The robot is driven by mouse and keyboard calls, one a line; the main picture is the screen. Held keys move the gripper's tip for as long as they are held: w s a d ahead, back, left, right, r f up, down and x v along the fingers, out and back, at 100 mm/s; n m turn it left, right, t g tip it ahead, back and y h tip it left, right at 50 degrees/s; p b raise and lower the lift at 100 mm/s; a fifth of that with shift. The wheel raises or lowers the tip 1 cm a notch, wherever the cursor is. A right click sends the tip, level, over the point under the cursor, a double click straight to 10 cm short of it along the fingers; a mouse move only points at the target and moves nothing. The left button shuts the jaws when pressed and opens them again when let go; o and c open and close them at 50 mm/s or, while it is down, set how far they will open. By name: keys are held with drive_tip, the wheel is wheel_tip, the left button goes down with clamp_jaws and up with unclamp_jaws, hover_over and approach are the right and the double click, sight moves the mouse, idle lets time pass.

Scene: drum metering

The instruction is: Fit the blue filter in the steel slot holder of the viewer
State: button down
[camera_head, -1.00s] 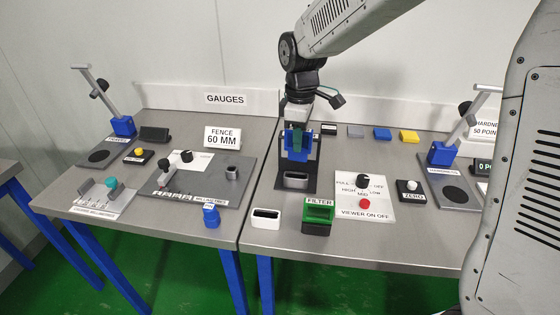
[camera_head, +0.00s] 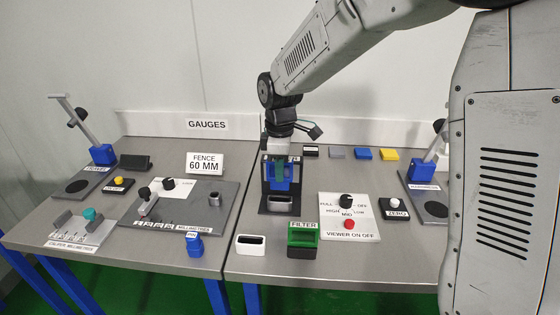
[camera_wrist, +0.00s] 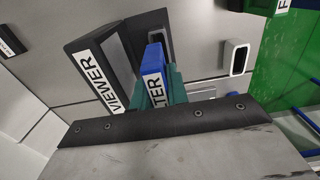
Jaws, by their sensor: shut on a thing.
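My gripper (camera_head: 281,161) has teal fingers and is shut on the blue filter (camera_head: 281,176). In the wrist view the blue filter (camera_wrist: 155,66) stands between the teal fingers (camera_wrist: 173,84) and shows part of a label. The dark viewer (camera_head: 265,194) stands around and behind it, and its labelled top (camera_wrist: 98,78) fills the left of the wrist view. The steel slot holder (camera_head: 280,203) is at the viewer's foot, below the filter. Its dark slot (camera_wrist: 160,42) shows beyond the filter. The filter appears above the holder; the exact gap is hard to tell.
A switch panel (camera_head: 349,218) is to the right. A millimetre panel (camera_head: 185,205) is left.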

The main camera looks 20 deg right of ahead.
sight(280, 189)
drive_tip(key=shift+f, duration=1.1)
drive_tip(key=shift+f, duration=2.05)
idle(0.4)
drive_tip(key=c, duration=1.3)
unclamp_jaws()
drive_tip(key=shift+r, duration=0.1)
wheel_tip(280, 189, up, 8)
drive_tip(key=shift+f, duration=0.15)
